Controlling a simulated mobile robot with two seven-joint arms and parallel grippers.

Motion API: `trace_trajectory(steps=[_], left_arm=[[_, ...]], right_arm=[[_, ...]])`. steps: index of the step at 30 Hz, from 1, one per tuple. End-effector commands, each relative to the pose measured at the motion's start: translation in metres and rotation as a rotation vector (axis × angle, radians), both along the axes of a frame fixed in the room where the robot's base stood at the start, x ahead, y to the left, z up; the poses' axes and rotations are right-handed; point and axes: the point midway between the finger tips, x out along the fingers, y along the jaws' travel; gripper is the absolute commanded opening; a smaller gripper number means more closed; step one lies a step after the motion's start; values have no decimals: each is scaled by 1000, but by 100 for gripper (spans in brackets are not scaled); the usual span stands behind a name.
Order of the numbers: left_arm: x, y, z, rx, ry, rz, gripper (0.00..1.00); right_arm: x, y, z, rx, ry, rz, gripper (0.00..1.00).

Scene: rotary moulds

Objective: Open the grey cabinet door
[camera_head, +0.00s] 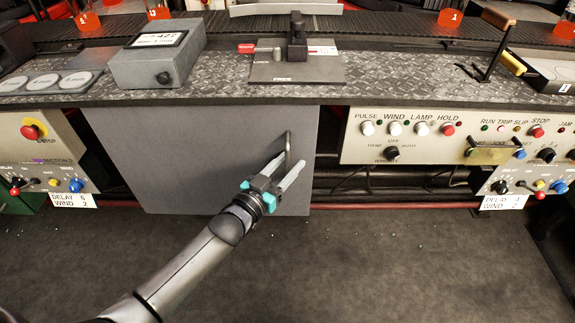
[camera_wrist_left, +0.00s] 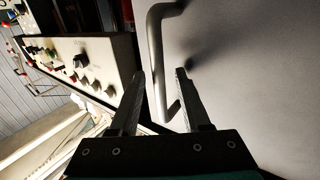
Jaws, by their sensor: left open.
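The grey cabinet door (camera_head: 205,160) hangs below the metal worktop, left of the control panel, and looks shut or nearly so. Its metal bar handle (camera_head: 288,146) is near the door's right edge. In the left wrist view the handle (camera_wrist_left: 156,60) runs down between the two fingers, and the door face (camera_wrist_left: 250,60) fills the right side. My left gripper (camera_head: 292,162) is open at the handle, with a finger on either side of it. I cannot tell whether the fingers touch it. My right gripper is not in view.
A control panel (camera_head: 430,150) with knobs and buttons is right of the door; a smaller switch panel (camera_head: 45,165) is left. The worktop (camera_head: 225,85) overhangs the door and carries a grey display box (camera_head: 160,60). The dark floor (camera_head: 350,265) in front is clear.

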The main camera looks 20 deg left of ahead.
Motion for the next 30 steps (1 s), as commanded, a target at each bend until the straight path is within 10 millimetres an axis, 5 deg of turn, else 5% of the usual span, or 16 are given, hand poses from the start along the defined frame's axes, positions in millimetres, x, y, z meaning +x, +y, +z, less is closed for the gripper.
trace_trajectory(steps=[5,18,30], left_arm=[[0,0,0,0,0,0,47],[0,0,0,0,0,0,0],[0,0,0,0,0,0,0]], right_arm=[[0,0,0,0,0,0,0],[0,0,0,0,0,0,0],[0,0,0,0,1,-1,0]])
